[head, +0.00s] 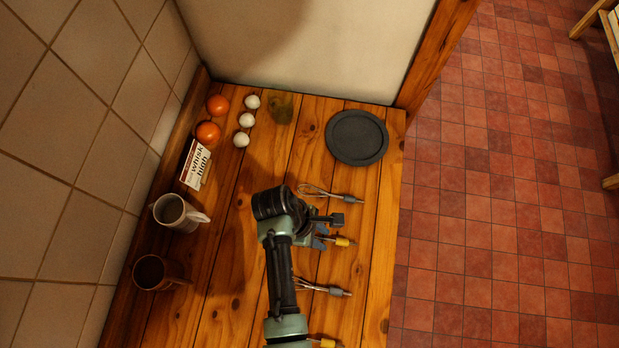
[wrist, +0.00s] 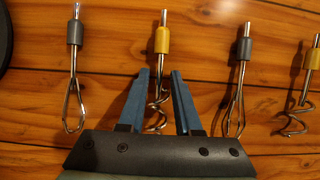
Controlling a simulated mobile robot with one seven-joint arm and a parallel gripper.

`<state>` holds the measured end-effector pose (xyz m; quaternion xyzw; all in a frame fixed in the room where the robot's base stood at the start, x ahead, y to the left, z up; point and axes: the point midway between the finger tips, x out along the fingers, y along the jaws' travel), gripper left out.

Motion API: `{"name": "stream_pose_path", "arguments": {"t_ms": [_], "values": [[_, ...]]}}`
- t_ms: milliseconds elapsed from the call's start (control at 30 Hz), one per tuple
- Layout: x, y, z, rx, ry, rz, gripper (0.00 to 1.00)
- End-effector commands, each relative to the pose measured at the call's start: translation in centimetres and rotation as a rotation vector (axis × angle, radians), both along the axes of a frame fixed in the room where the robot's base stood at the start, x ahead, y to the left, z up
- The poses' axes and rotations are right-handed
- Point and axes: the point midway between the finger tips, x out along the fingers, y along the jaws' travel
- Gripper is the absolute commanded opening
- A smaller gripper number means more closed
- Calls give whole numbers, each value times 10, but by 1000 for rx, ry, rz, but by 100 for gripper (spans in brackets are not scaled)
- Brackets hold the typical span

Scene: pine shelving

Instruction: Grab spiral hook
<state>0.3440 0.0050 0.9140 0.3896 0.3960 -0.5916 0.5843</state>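A spiral hook with a yellow collar (wrist: 162,40) lies on the wooden shelf in the wrist view. My gripper (wrist: 159,85) is open, its blue fingers on either side of the hook's coiled metal end. I cannot tell whether they touch it. In the head view this hook's yellow collar (head: 342,241) sticks out to the right of my gripper (head: 322,236), which hides the coil. A second yellow-collared spiral hook (wrist: 311,62) lies at the far right of the wrist view; only its end (head: 325,343) shows at the head view's bottom edge.
Grey-collared whisks lie on both sides, one left (wrist: 75,32) and one right (wrist: 243,48) in the wrist view. A dark round plate (head: 356,137) is at the back right. Mugs (head: 178,213), a small box (head: 195,164), oranges (head: 208,133) and eggs (head: 246,120) stand along the left.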

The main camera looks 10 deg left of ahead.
Motion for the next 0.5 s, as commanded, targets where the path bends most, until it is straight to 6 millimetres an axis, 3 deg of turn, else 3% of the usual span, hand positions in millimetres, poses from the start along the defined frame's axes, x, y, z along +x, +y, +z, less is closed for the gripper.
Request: {"name": "stream_pose_path", "arguments": {"t_ms": [33, 167, 500], "values": [[0, 0, 0, 0, 0, 0, 21], [0, 0, 0, 0, 0, 0, 0], [0, 0, 0, 0, 0, 1, 0]]}}
